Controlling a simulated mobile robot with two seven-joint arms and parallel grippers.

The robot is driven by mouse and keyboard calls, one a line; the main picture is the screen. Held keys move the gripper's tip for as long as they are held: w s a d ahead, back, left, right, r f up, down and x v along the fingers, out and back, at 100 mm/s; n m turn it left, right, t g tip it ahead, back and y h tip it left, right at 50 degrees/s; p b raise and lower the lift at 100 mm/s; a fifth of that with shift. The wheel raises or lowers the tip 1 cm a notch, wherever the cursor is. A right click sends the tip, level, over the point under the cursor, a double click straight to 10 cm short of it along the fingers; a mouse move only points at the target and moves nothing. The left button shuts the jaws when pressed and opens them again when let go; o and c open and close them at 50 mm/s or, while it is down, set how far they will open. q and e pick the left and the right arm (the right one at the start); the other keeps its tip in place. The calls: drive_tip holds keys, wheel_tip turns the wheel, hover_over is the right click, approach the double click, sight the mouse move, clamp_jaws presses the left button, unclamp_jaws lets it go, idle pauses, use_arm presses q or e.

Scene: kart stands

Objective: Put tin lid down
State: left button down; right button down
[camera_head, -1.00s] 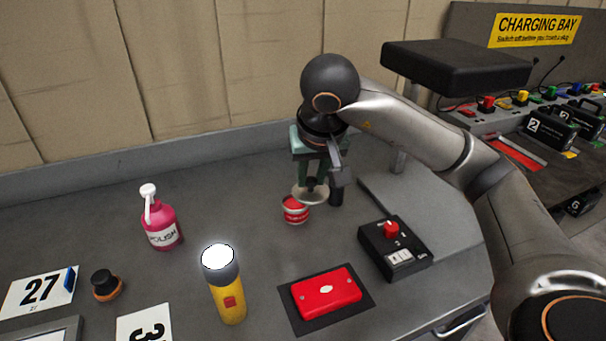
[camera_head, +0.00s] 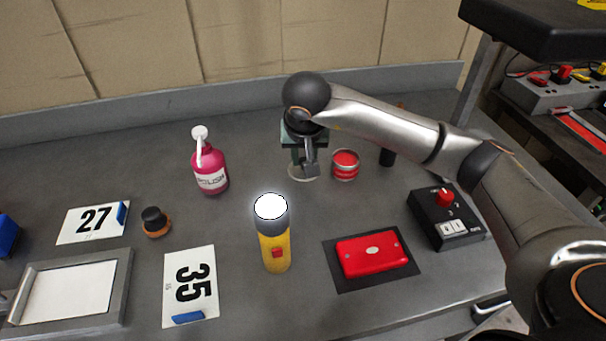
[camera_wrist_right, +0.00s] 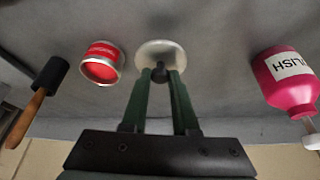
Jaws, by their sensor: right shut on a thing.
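The tin lid (camera_head: 301,174) is a pale round disc with a dark knob. My right gripper (camera_head: 304,163) is shut on it by the knob, low over the bench; I cannot tell whether the lid touches the surface. In the right wrist view the lid (camera_wrist_right: 152,52) lies at the tips of the green fingers (camera_wrist_right: 160,76). The open red tin (camera_head: 345,165) stands just right of the lid, with red contents showing; it also shows in the right wrist view (camera_wrist_right: 101,64). My left gripper is not in view.
A pink polish bottle (camera_head: 210,165) stands left of the lid. A yellow torch (camera_head: 274,245) and a red box (camera_head: 371,255) are nearer the front. A black-headed tool (camera_wrist_right: 45,80) lies beyond the tin. Bare bench surrounds the lid.

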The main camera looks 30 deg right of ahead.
drive_tip(key=shift+f, duration=2.6)
drive_tip(key=c, duration=0.7)
unclamp_jaws()
drive_tip(key=shift+r, duration=0.2)
drive_tip(key=v, duration=1.2)
